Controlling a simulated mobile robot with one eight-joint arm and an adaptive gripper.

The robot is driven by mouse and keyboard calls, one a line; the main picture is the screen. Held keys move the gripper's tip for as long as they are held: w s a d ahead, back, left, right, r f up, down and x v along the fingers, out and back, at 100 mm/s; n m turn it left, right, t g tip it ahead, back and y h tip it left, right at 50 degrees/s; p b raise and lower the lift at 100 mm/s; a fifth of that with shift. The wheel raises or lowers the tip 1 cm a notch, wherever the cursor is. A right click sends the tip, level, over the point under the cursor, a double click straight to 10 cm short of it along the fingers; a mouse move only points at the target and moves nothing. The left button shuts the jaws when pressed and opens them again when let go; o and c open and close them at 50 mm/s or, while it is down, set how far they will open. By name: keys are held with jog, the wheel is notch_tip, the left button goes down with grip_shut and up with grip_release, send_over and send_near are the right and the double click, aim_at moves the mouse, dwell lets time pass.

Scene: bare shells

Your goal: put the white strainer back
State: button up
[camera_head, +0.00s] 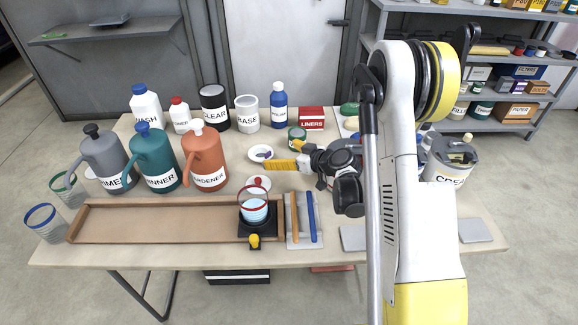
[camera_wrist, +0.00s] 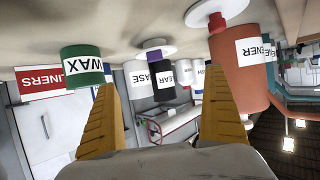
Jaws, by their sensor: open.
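I cannot tell for sure which thing is the white strainer. Two small white round pieces lie on the table: one with a purple centre (camera_head: 256,149), one with a red centre (camera_head: 262,179). They also show in the wrist view, purple (camera_wrist: 145,53) and red (camera_wrist: 202,14). My gripper (camera_head: 279,153) is open and empty, low over the table, its yellow fingers pointing left. The purple-centred piece is just beyond the fingertips. The red-centred piece is nearer the front. In the wrist view, nothing is between the fingers (camera_wrist: 159,90).
A green wax can (camera_head: 297,140) stands close to one finger. Bottles and an orange jug (camera_head: 198,160) stand behind and left. In front are a brown tray (camera_head: 150,225), a red-rimmed cup (camera_head: 254,211) on a black stand and two rimmed cups (camera_head: 43,220) at the left edge.

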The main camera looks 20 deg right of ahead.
jog(key=s+a+r+m+g+h, duration=0.1)
jog(key=s+a+r+g, duration=0.15)
jog(key=s+r, duration=0.4)
jog(key=s+a+r+m+g+h, duration=0.1)
jog(key=s+a+r, duration=0.3)
jog(key=s+r, duration=0.3)
jog(key=s+d+r+m+h, duration=0.1)
jog(key=s+r+h, duration=0.1)
jog(key=s, duration=0.7)
jog(key=s+r+m+g+h, duration=0.1)
jog(key=s+r+m+h, duration=0.1)
jog(key=s, duration=0.7)
jog(key=shift+s+d, duration=0.35)
jog(key=shift+d, duration=0.05)
